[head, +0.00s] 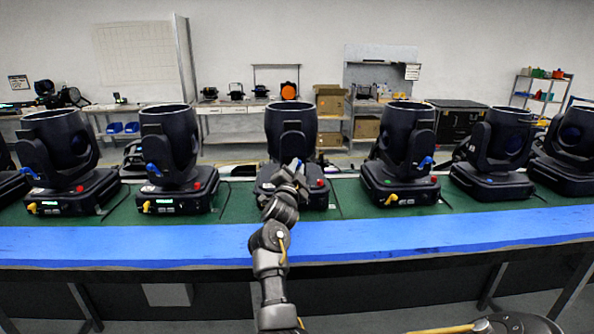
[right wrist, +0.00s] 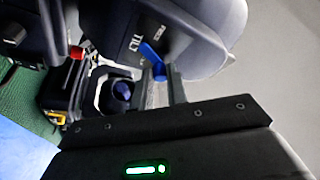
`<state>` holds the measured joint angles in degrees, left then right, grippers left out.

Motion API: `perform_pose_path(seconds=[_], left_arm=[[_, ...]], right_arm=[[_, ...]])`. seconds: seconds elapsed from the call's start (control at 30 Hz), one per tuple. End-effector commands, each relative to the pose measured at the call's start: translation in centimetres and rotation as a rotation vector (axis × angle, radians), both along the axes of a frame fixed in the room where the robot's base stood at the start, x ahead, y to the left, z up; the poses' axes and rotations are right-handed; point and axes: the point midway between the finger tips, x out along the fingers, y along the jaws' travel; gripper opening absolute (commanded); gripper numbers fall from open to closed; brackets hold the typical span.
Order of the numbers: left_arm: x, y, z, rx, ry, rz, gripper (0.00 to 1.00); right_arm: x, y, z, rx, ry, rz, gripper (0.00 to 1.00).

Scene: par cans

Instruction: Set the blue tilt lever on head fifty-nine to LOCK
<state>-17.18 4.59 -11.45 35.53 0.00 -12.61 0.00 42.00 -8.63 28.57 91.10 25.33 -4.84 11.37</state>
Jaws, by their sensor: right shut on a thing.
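The middle moving-head lamp (head: 291,128) stands upright on the bench, with my right arm reaching up in front of its base. My right gripper (head: 292,173) is at the lamp's lower front and hides part of it. In the right wrist view the blue tilt lever (right wrist: 151,57) sticks out beside the white TILT lettering on the dark lamp. My right gripper (right wrist: 163,77) is shut on the lever's outer end. The lever lies slanted; which marked position it is at cannot be told. No head number is readable. My left gripper is not in view.
Similar lamps stand on both sides, including one at left (head: 168,142) and one at right (head: 405,140). The bench has a green mat (head: 235,209) and a blue front strip (head: 150,247). A red knob (right wrist: 76,52) and a yellow part (right wrist: 57,117) show near the lever.

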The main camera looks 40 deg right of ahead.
Motion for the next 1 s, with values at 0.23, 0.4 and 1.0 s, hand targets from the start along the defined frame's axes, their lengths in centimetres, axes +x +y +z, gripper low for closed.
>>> perform_pose_path(seconds=[0.23,0.4,1.0], left_arm=[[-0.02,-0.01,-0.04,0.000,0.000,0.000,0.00],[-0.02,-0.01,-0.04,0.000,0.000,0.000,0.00],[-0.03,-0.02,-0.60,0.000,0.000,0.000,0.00]], right_arm=[[-0.07,-0.08,-0.08,0.009,-0.004,-0.002,0.00],[-0.08,-0.10,-0.09,0.009,-0.004,-0.002,0.00],[-0.60,0.88,-0.56,0.008,-0.005,0.001,0.37]])
